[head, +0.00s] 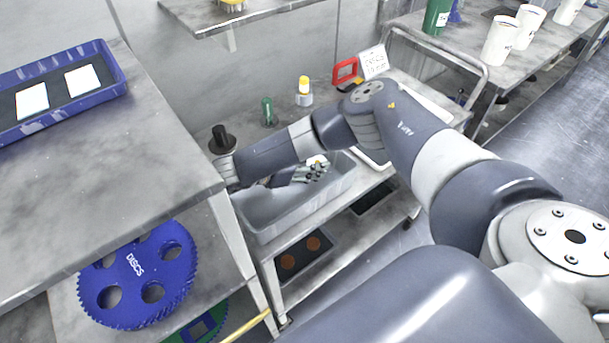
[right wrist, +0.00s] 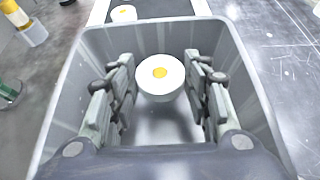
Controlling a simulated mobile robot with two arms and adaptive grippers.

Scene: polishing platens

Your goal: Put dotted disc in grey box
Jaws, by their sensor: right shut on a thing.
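The dotted disc (right wrist: 160,74) is white with a yellow dot in its middle. In the right wrist view it sits between the fingertips of my right gripper (right wrist: 161,84), which is shut on it. The disc is over the inside of the grey box (right wrist: 255,95), whose walls surround the fingers. In the head view my right gripper (head: 316,168) shows low at the open top of the grey box (head: 272,225), partly behind my forearm. The disc is barely visible there. My left gripper is not in view.
A white-edged tray (right wrist: 150,9) with another white disc (right wrist: 123,13) lies beyond the box. A yellow-capped bottle (head: 304,92) and a green bottle (head: 268,112) stand behind. A blue "DISCS" wheel (head: 137,275) and a blue tray (head: 112,72) are at the left.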

